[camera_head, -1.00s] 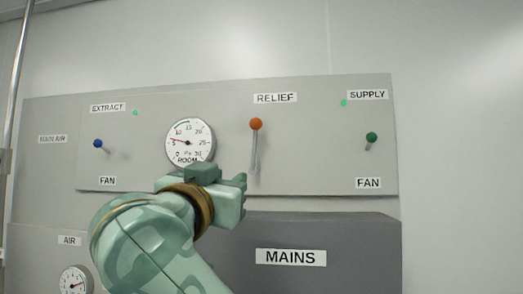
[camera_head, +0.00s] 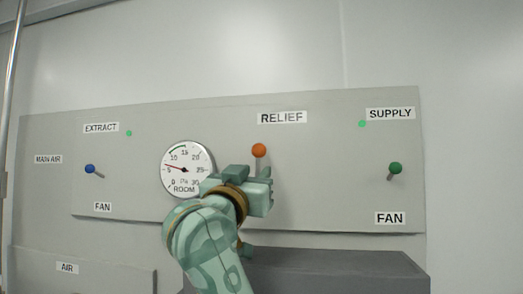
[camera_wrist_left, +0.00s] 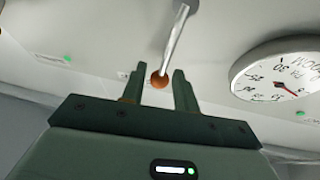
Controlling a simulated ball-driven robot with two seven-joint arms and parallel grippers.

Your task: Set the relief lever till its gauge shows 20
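The relief lever's orange knob (camera_head: 259,150) is under the RELIEF label on the grey panel. Its rod is mostly hidden behind my left gripper (camera_head: 262,174). In the left wrist view the knob (camera_wrist_left: 159,81) shows between the fingertips of the left gripper (camera_wrist_left: 157,76), with a gap on each side. The fingers are open and hold nothing; I cannot tell the exact depth between them and the knob. The round ROOM gauge (camera_head: 187,160) is left of the lever, its needle near 5; it also shows in the wrist view (camera_wrist_left: 270,75). My right gripper is out of view.
A blue-knobbed lever (camera_head: 90,169) under EXTRACT is at left, a green-knobbed one (camera_head: 395,168) under SUPPLY at right. A dark grey box (camera_head: 340,265) juts out below the panel. The panel between the relief and supply levers is clear.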

